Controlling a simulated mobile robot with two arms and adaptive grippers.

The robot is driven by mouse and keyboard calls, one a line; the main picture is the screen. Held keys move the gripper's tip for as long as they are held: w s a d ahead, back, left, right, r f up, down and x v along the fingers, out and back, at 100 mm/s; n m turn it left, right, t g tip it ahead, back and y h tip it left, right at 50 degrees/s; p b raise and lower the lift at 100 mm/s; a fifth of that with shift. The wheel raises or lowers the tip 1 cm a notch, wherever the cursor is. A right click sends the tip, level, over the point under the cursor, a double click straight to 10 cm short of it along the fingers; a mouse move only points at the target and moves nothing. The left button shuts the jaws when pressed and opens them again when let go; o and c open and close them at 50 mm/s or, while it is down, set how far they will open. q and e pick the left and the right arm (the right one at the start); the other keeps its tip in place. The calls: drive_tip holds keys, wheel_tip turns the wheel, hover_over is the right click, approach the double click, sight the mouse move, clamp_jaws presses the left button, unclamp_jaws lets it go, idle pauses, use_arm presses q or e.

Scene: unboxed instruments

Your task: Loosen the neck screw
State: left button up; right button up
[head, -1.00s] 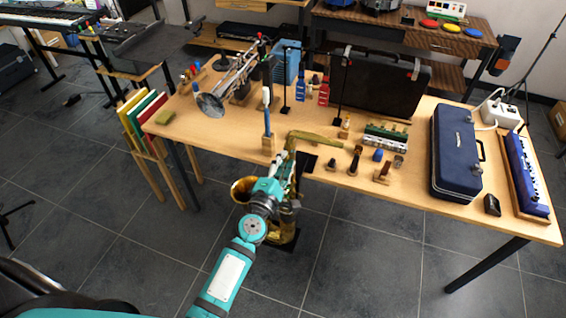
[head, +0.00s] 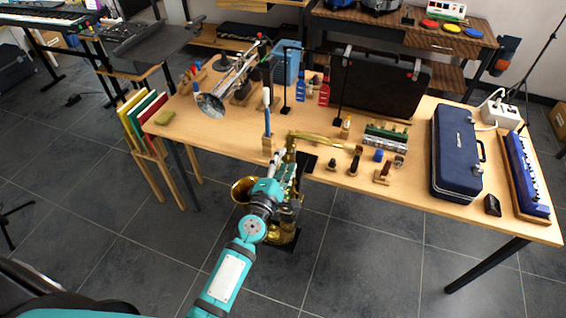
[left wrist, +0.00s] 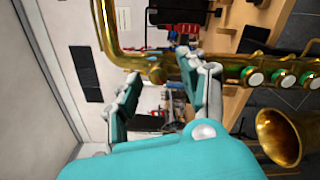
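A brass saxophone (head: 240,190) stands upright on a stand in front of the table. Its curved neck (head: 318,138) points right over the table edge. It also shows in the left wrist view, with the body lying across the top and the bell (left wrist: 282,136) at right. A small brass knob, seemingly the neck screw (left wrist: 157,75), sits below the neck joint. My left gripper (head: 287,166) is at the saxophone's upper body. In the left wrist view its fingers (left wrist: 170,82) are apart, one on each side of the knob, with a gap visible. My right gripper is not in view.
Coloured folders (head: 145,115) stand at the left. The floor in front is free.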

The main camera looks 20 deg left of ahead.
use_arm(q)
drive_tip(key=s, duration=1.2)
drive_tip(key=shift+a, duration=0.2)
drive_tip(key=shift+f, duration=0.1)
drive_tip(key=s+f+m+g+h+b, duration=0.1)
drive_tip(key=s+f+m+g, duration=0.25)
drive_tip(key=f, duration=0.75)
drive_tip(key=s+d+f+m+g+b, duration=0.1)
drive_tip(key=s+f+m+g, duration=0.3)
drive_tip(key=f, duration=0.8)
drive_tip(key=s+f+m+g+h+b, duration=0.1)
drive_tip(key=s+f+m+b, duration=0.15)
drive_tip(key=f+m, duration=0.6)
drive_tip(key=s+a+f+m+g+y, duration=0.1)
drive_tip(key=s+a+f+m+g, duration=0.1)
drive_tip(key=s+f, duration=0.5)
drive_tip(key=s+a+f+m+g+b, duration=0.1)
drive_tip(key=s+a+f+m+g, duration=0.1)
drive_tip(key=s+f, duration=0.6)
drive_tip(key=s+a+f+m+g+y+b, duration=0.1)
drive_tip(key=s+f+m+g, duration=0.3)
drive_tip(key=s+f, duration=0.4)
drive_tip(key=s+a, duration=0.1)
drive_tip(key=s, duration=0.3)
drive_tip(key=shift+s+a+y, duration=0.3)
drive_tip(key=shift+a, duration=0.1)
drive_tip(key=shift+w+g, duration=0.1)
drive_tip(key=shift+g, duration=0.15)
